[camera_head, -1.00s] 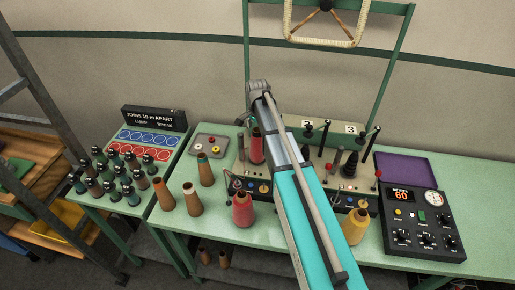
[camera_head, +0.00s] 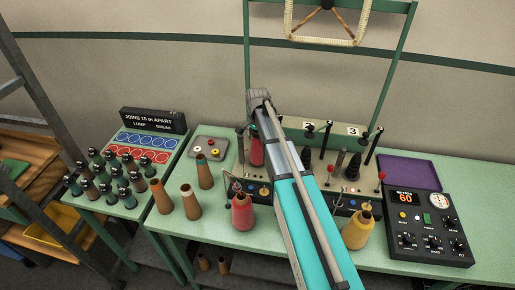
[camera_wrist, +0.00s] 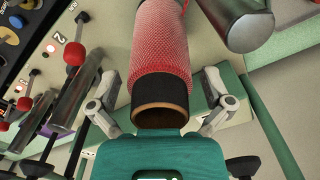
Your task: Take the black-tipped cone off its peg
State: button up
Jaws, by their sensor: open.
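The black-tipped cone (camera_wrist: 160,58) fills the middle of the wrist view. It is wound with red yarn and has a black band and a brown open rim at its near end. My gripper (camera_wrist: 160,92) is open, with one finger on each side of this black end. Gaps show between fingers and cone. In the head view a red cone (camera_head: 256,152) stands on the machine, partly behind my arm; the gripper is not clearly visible there. The peg is hidden inside the cone.
Another red cone (camera_head: 243,212) and a yellow cone (camera_head: 358,230) stand at the machine's front. Bare brown cones (camera_head: 190,202) stand left of them. A metal cylinder (camera_wrist: 250,25) is close right of the cone in the wrist view. A control box (camera_head: 430,228) sits at right.

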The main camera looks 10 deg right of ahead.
jog(key=c, duration=1.1)
jog(key=shift+r, duration=0.1)
jog(key=shift+c, duration=0.2)
notch_tip(320, 180, up, 18)
jog(key=p, duration=1.8)
